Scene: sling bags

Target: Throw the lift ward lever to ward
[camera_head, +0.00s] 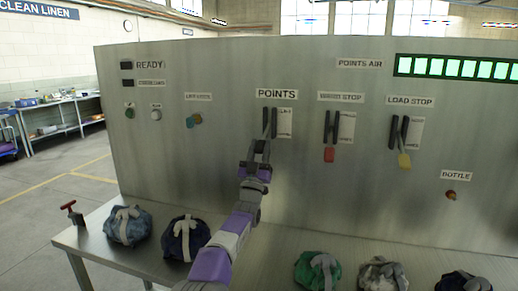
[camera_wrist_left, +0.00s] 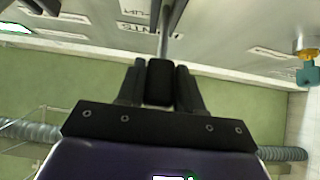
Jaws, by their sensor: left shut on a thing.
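The lever under the POINTS sign (camera_head: 276,94) has a metal shaft (camera_head: 267,122) that slants down out of a dark slot in the grey panel. A small label plate (camera_head: 285,122) stands right of it, with print too small to read surely. My left gripper (camera_head: 259,155) is at the lower end of this lever. In the left wrist view the fingers (camera_wrist_left: 160,85) are shut on its dark handle (camera_wrist_left: 160,80), and the shaft (camera_wrist_left: 165,35) runs up from it. The fingers hide part of the handle. My right gripper is not in view.
To the right are a red-handled lever (camera_head: 329,154) and a yellow-handled lever (camera_head: 404,160). A teal and orange knob (camera_head: 193,120) is to the left. Bags lie on the table below, including a blue one (camera_head: 128,226), a navy one (camera_head: 185,238) and a green one (camera_head: 318,270).

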